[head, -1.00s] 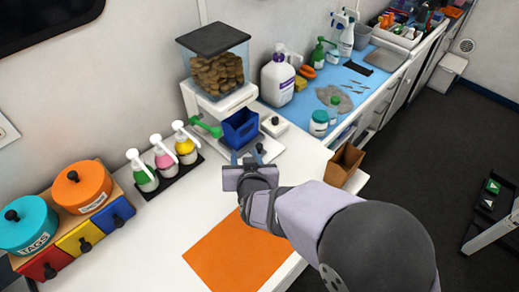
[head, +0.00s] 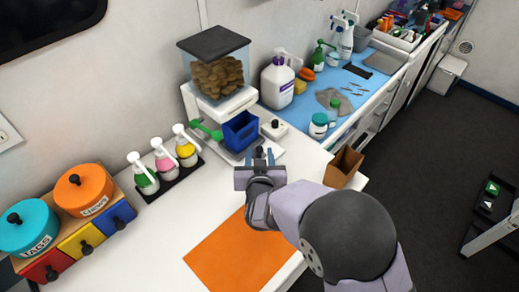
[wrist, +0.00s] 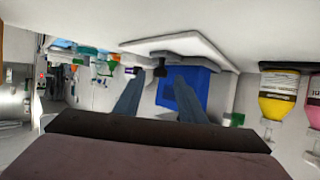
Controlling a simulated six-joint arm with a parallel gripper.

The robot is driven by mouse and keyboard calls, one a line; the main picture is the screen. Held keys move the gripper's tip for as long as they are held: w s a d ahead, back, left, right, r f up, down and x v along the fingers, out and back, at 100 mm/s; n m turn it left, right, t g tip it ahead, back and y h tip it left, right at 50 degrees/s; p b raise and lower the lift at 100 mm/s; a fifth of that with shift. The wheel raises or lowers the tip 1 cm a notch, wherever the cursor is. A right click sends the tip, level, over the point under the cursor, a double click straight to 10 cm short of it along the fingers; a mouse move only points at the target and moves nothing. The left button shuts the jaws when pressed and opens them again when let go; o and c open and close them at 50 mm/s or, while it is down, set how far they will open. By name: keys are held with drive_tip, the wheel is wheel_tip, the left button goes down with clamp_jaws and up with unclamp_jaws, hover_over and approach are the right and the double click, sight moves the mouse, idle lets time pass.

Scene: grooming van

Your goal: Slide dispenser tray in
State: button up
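The dispenser (head: 212,102) stands at the back of the white counter, with a clear hopper of brown treats and a green lever. Its blue tray (head: 241,132) sticks out at the front, low over a base plate. A white block with a black knob (head: 274,126) is right of the tray. My gripper (head: 264,155) is in front of the dispenser, a little right of the tray. In the upside-down wrist view, the blue tray (wrist: 196,88) shows behind one finger and the black knob (wrist: 160,71) between the fingers. My gripper (wrist: 158,98) is open and empty, apart from the tray.
Three pump bottles (head: 163,160) stand in a black holder left of the dispenser. An orange mat (head: 238,252) lies in front. A brown open box (head: 343,166) is at the counter's right edge. Canisters (head: 84,188) on a drawer rack stand at left.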

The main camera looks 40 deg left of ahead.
sight(249, 139)
drive_tip(key=shift+x, duration=1.15)
clamp_jaws()
drive_tip(key=shift+a+p, duration=0.4)
drive_tip(key=shift+a, duration=1.65)
drive_tip(key=shift+r, duration=0.15)
drive_tip(key=shift+a, duration=0.1)
drive_tip(key=shift+c, duration=0.2)
unclamp_jaws()
drive_tip(key=shift+o, duration=0.2)
drive_tip(key=shift+a, duration=0.1)
